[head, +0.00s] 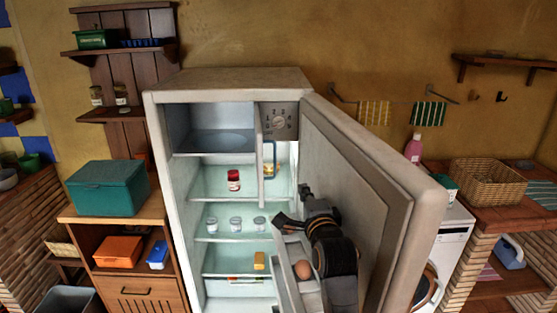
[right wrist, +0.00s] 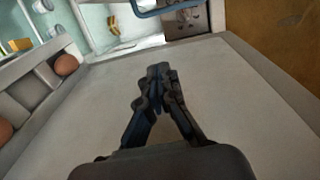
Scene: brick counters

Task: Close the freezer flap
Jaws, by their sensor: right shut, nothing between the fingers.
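The freezer compartment (head: 215,140) at the top of the fridge is open. Its flap (head: 261,142) is swung out at the compartment's right side, seen nearly edge-on, with a blue-grey handle (head: 270,160). A blue-grey bar that looks like this handle also shows at the top of the right wrist view (right wrist: 170,8). My right gripper (head: 305,190) is shut and empty, below and right of the flap, apart from it, beside the inner face of the fridge door. In the right wrist view its closed fingers (right wrist: 159,72) point toward the fridge interior. My left gripper is not in view.
The fridge door (head: 352,190) stands wide open on the right, close to my right arm. Its door shelf holds an egg (head: 302,269). The fridge shelves hold a red jar (head: 234,181), several small cups and a yellow item (head: 259,260).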

